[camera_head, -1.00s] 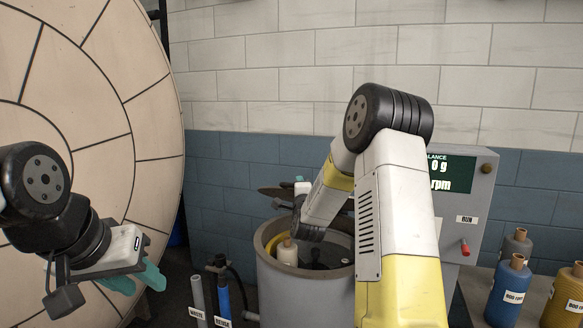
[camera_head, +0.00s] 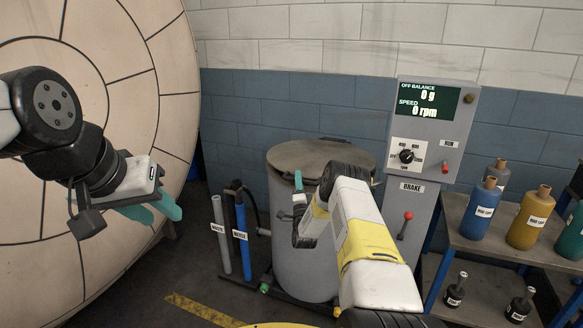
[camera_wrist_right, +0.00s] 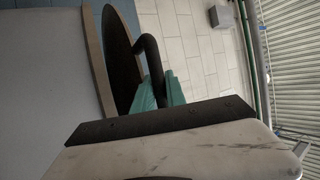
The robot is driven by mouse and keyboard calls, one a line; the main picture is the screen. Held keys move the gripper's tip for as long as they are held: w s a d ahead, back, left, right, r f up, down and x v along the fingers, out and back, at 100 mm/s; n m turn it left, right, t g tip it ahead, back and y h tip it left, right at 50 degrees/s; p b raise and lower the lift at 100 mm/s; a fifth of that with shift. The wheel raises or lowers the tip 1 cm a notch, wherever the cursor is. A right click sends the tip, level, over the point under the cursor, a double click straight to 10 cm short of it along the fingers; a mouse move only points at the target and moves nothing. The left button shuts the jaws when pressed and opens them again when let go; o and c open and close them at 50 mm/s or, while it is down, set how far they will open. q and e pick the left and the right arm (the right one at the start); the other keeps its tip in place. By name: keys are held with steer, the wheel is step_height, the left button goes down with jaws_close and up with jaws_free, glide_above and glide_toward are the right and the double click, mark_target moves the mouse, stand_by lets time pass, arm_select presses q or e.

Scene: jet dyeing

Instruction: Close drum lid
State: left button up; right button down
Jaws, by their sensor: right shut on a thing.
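The grey drum (camera_head: 300,235) stands in the middle of the head view. In the right wrist view the lid (camera_wrist_right: 122,45) shows as a dark disc beside the drum's tan rim (camera_wrist_right: 97,60). My right gripper (camera_wrist_right: 160,93) is shut on the lid's black curved handle (camera_wrist_right: 152,62) at the drum's near side; my arm partly hides this in the head view. My left gripper (camera_head: 153,209) is open and empty at the left.
The control panel (camera_head: 425,150) reads 0 g and 0 rpm; a red-knobbed brake lever (camera_head: 406,218) is below. A bench (camera_head: 480,240) with several bottles stands at the right. Two labelled pipes (camera_head: 240,235) rise left of the drum. A large round tan panelled wall (camera_head: 120,90) fills the left.

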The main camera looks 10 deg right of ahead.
steer(key=shift+s+a+f+n+t, duration=0.1)
steer(key=shift+a+f+n+t, duration=0.1)
steer(key=shift+f, duration=0.7)
steer(key=shift+s+a+f+n+t, duration=0.1)
steer(key=shift+a+f+t, duration=0.1)
steer(key=shift+f, duration=0.7)
steer(key=shift+d, duration=0.1)
steer(key=c, duration=1.6)
jaws_free()
steer(key=shift+r, duration=0.1)
steer(key=shift+c, duration=0.2)
steer(key=shift+w, duration=0.1)
steer(key=shift+d, duration=0.2)
steer(key=v, duration=0.8)
steer(key=shift+a, duration=0.1)
